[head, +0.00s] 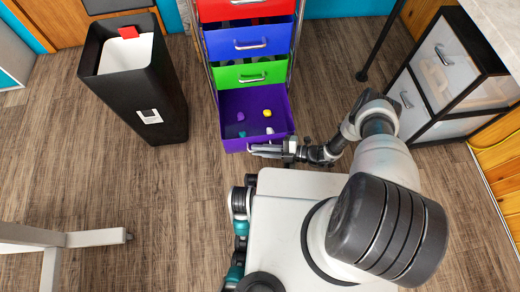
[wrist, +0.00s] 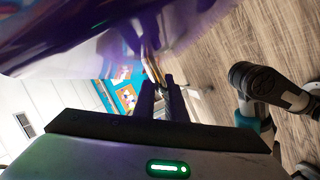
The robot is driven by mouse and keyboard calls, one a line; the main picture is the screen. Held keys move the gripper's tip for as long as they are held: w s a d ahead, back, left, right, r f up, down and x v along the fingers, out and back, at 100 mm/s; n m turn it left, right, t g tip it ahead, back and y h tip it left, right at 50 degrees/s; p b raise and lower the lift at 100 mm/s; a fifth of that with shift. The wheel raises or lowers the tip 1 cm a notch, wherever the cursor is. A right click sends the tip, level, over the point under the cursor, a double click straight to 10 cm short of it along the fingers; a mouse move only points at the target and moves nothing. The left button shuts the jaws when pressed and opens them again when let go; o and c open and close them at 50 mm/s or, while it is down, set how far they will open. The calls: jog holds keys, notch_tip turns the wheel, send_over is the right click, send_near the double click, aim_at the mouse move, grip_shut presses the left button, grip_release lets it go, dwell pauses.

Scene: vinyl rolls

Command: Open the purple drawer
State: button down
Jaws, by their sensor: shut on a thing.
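The purple drawer (head: 230,106) is the lowest of a stack of coloured drawers and is pulled out, with its inside in view. Several small yellow, white and teal things lie in it. My gripper (head: 268,150) is at the drawer's front, shut on its handle. The handle is mostly hidden by my gripper in the head view. In the wrist view the purple drawer (wrist: 60,42) fills the top left, and my gripper's fingers (wrist: 158,92) close around the metal handle (wrist: 150,62).
Green (head: 240,75), blue (head: 230,42) and red (head: 225,10) drawers sit above, in a metal frame. A black bin (head: 150,95) stands to the left. A white-fronted cabinet (head: 425,75) stands to the right.

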jog(key=shift+s+d, duration=0.2)
jog(key=shift+s, duration=0.1)
jog(key=c, duration=2.1)
grip_release()
jog(key=v, duration=1.7)
jog(key=shift+d+r, duration=0.15)
